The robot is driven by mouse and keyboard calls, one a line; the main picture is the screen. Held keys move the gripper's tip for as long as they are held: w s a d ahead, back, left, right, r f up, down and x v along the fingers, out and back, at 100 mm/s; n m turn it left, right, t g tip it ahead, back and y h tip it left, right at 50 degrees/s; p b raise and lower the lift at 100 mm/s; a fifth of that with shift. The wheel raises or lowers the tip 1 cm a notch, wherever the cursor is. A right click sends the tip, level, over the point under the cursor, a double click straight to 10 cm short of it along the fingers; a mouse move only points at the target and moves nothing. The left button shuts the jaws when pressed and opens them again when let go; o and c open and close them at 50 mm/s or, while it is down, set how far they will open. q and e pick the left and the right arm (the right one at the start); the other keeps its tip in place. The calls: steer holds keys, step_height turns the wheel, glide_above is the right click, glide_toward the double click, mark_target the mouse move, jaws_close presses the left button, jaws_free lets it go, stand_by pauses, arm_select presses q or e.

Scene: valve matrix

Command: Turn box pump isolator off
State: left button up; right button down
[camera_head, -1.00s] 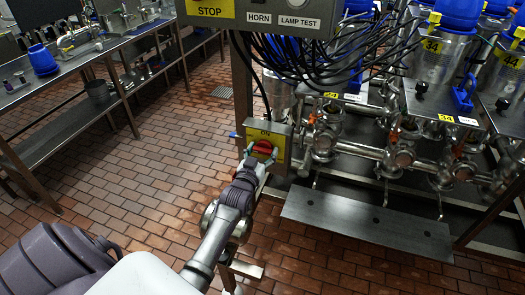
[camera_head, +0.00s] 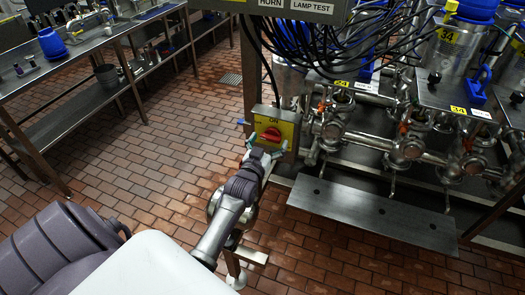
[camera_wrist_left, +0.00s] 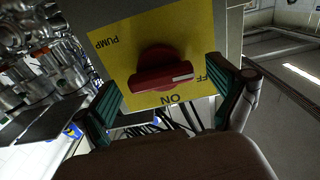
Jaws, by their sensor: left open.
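The box pump isolator (camera_head: 285,130) is a grey box with a yellow face and a red rotary handle (camera_head: 269,136). The wrist view shows the red handle (camera_wrist_left: 160,78) close up, with PUMP, OFF and ON lettering upside down on the yellow plate (camera_wrist_left: 125,50). The handle bar lies nearly level there, its white mark at the right end, towards the OFF lettering. My left gripper (camera_head: 265,149) is open just in front of the box. In the wrist view its fingers (camera_wrist_left: 166,98) stand on either side of the handle, apparently apart from it. My right gripper is not in view.
A grey control panel (camera_head: 290,8) hangs above the isolator with black cables (camera_head: 345,45) beside it. Steel pipework (camera_head: 405,150) and a metal plate (camera_head: 375,212) are to the right. A steel bench (camera_head: 70,65) stands left. The brick floor (camera_head: 130,170) between is clear.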

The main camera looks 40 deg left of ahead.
arm_select(q)
steer(key=v, duration=1)
steer(key=shift+s, duration=0.35)
steer(key=shift+d, duration=0.15)
